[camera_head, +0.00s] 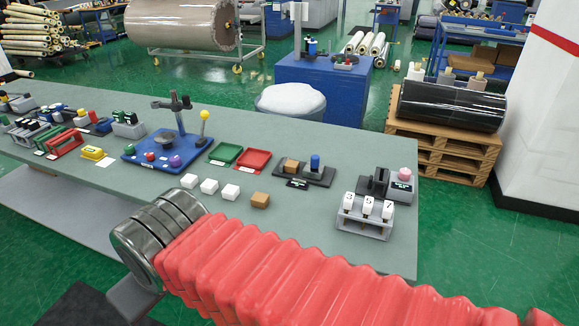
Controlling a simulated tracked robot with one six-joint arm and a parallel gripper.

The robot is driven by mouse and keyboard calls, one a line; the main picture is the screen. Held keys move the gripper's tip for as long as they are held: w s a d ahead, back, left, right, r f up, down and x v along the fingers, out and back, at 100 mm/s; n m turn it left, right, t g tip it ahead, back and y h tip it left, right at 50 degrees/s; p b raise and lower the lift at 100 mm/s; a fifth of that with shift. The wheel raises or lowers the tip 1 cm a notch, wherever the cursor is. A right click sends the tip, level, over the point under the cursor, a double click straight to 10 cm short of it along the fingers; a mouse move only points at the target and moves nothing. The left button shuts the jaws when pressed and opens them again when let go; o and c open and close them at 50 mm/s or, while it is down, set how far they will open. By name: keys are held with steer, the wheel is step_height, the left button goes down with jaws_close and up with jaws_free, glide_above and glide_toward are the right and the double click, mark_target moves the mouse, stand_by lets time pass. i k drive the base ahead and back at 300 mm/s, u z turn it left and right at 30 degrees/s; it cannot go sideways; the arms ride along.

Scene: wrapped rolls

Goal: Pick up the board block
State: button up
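A small brown block (260,200) lies on the grey-green table (330,230), at the right end of a row of white blocks (210,186). Another brown block (291,166) sits on a dark base beside a blue-topped piece (315,163). I cannot tell which of these is the board block. My arm, in a red ribbed sleeve with metal rings at its left end, crosses the foreground in front of the table. My gripper is not in view.
Green and red trays (225,153) lie behind the white blocks. A blue board (165,149) with knobs and a stand is to the left. A grey rack (364,217) with white numbered pieces stands to the right.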

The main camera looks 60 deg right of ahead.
mark_target(291, 165)
steer(key=u, duration=0.05)
steer(key=i, duration=0.95)
steer(key=z, duration=0.05)
